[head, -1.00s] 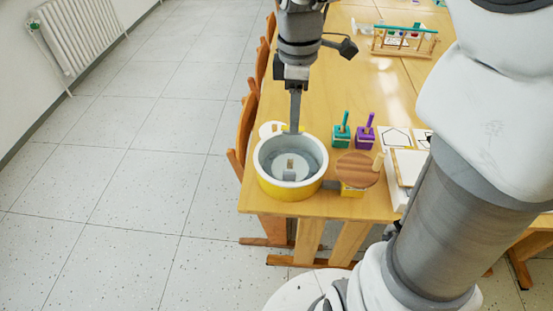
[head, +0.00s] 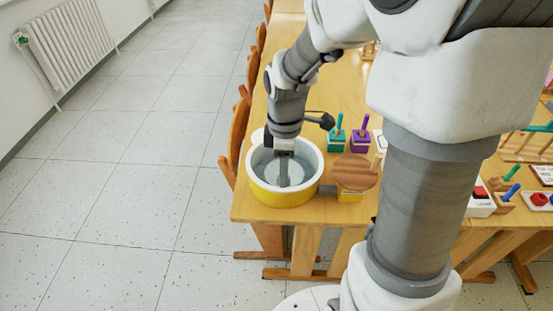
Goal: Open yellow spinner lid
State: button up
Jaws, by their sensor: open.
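The yellow spinner (head: 285,196) is a round tub with a white rim, standing at the near left corner of the wooden table. Its inside looks pale grey; I cannot tell whether a clear lid covers it. My gripper (head: 284,184) points down over the middle of the spinner, with its fingers inside the outline of the rim. It is open, with nothing seen held. The gripper hides the centre of the spinner. I cannot tell whether the fingertips touch anything. A white part (head: 257,137) shows just behind the rim.
A brown wooden disc (head: 352,170) on a yellow base stands close to the right of the spinner. A green pegged block (head: 336,141) and a purple one (head: 360,142) stand behind it. Chairs (head: 238,130) line the table's left side. The floor at left is clear.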

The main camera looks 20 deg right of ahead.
jog(key=shift+f, duration=0.8)
grip_shut()
dwell(0.9)
